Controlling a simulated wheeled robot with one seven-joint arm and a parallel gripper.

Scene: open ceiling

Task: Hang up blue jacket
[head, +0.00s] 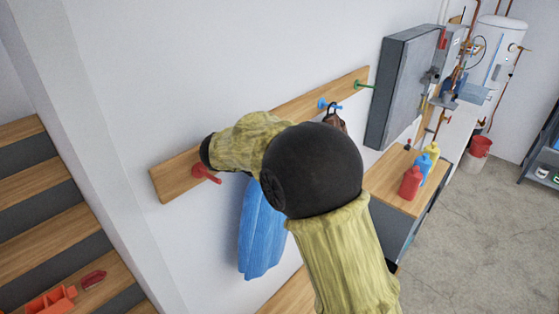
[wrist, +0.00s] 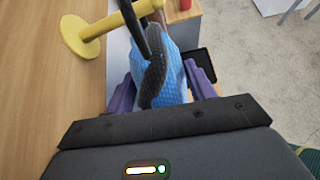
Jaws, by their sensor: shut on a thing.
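The blue jacket (head: 262,232) hangs in front of the wall below the wooden peg rack (head: 178,178), partly hidden by my arm. In the wrist view my gripper (wrist: 160,88) has its purple fingers on either side of the jacket (wrist: 172,78) and is shut on it. A dark loop or strip runs up the jacket toward the top of that view. A yellow peg (wrist: 85,33) sticks out from the wood just left of the jacket. I cannot tell whether the loop touches it. In the head view my arm hides the gripper and this peg.
The rack also has a red peg (head: 206,174), a blue peg (head: 329,105) with a dark brown item (head: 335,122) hanging there, and a green peg (head: 364,86). A grey cabinet (head: 400,85) is right of the rack. Several bottles (head: 411,182) stand on a bench (head: 392,186) below.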

